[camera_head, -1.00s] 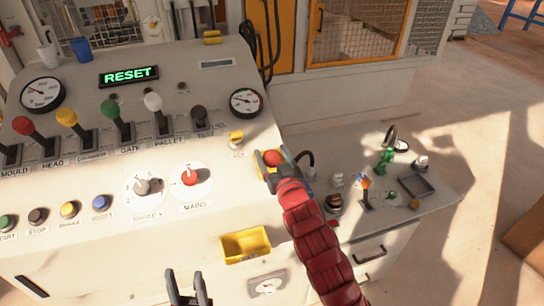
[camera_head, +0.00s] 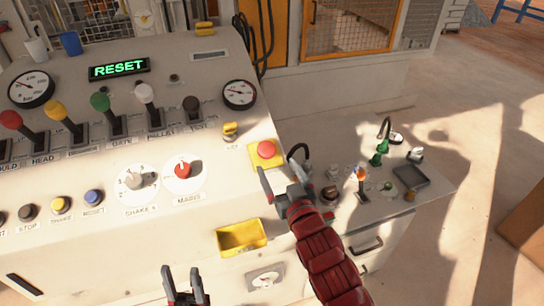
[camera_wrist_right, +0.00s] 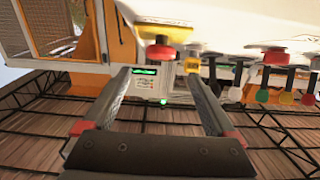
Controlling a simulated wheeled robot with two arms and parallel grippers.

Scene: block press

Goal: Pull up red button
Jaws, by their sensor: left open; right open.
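The red button (camera_head: 266,149) sits on a yellow base (camera_head: 267,159) at the right end of the sloped control panel. It also shows in the right wrist view (camera_wrist_right: 160,52), above and between the fingers. My right gripper (camera_head: 279,173) is open and empty, just in front of and below the button, apart from it. The fingers also show in the right wrist view (camera_wrist_right: 163,90). My left gripper (camera_head: 184,282) is open and empty at the bottom of the head view, in front of the panel.
The panel holds several levers, two dials (camera_head: 183,170), small buttons and a lit RESET display (camera_head: 119,67). A yellow bin (camera_head: 241,238) hangs on the front face. A side counter (camera_head: 345,240) at right carries small items and a tray (camera_head: 411,176).

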